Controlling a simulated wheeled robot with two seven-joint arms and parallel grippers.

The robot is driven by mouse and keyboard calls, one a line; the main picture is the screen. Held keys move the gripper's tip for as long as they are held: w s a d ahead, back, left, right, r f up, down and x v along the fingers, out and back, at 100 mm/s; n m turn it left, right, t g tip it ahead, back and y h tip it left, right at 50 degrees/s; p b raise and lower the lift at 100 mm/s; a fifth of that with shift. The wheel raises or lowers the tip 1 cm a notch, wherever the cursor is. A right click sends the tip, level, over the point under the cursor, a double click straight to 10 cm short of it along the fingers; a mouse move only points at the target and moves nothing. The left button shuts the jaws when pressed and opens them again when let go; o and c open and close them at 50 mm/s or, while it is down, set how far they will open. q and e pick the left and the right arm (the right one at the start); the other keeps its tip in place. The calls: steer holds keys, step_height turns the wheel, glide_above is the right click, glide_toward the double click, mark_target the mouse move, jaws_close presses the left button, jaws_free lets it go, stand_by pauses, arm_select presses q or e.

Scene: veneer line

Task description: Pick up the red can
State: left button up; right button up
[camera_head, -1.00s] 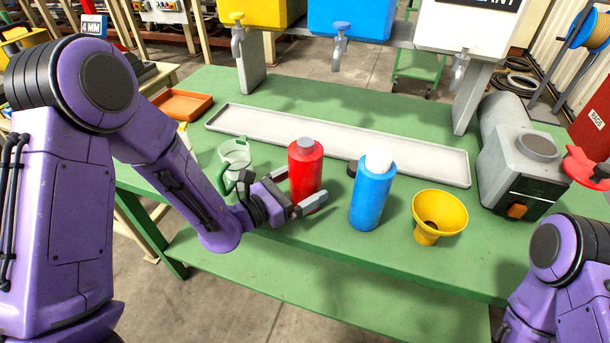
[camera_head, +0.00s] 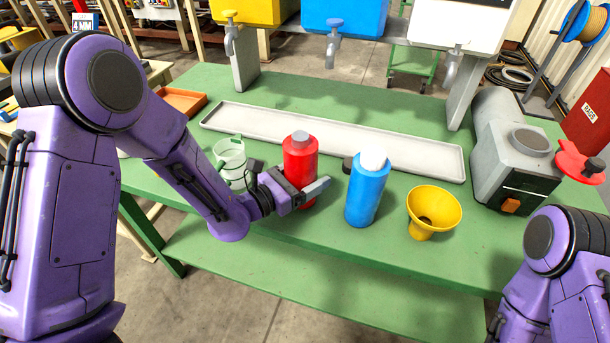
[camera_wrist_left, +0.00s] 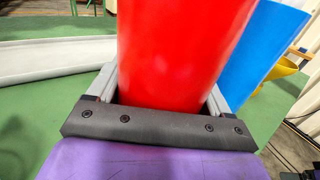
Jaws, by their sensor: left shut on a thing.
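The red can (camera_head: 300,157) is an upright red bottle shape with a grey cap, on the green table near its front edge. In the left wrist view the red can (camera_wrist_left: 178,50) fills the space between the two fingers. My left gripper (camera_head: 312,188) is shut on its lower body, with one finger across the front. In the left wrist view my left gripper (camera_wrist_left: 160,98) has a finger on each side of the can. I cannot tell whether the can's base, partly hidden by the gripper, touches the table. My right gripper is out of view; only part of my right arm shows.
A blue bottle (camera_head: 366,192) with a white top stands close to the right of the can, then a yellow funnel (camera_head: 433,211). A clear jug (camera_head: 230,160) stands to the left. A long grey tray (camera_head: 400,152) lies behind. A grey machine (camera_head: 515,160) stands at right.

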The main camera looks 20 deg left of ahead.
arm_select(q)
steer(key=s+r, duration=0.1)
steer(key=r, duration=0.1)
steer(key=s+r+p, duration=0.1)
steer(key=s+r, duration=0.1)
steer(key=r, duration=0.1)
steer(key=s+a+r, duration=0.1)
steer(key=r, duration=0.2)
steer(key=shift+s, duration=0.25)
steer(key=shift+s+r+p, duration=0.6)
steer(key=shift+r+p, duration=0.1)
steer(key=shift+p, duration=0.4)
steer(key=p, duration=1.4)
glide_toward(297, 157)
steer(key=d+r, duration=0.2)
steer(key=d, duration=0.1)
steer(key=shift+s+d+r, duration=0.3)
steer(key=shift+s+r, duration=0.05)
steer(key=shift+s, duration=0.05)
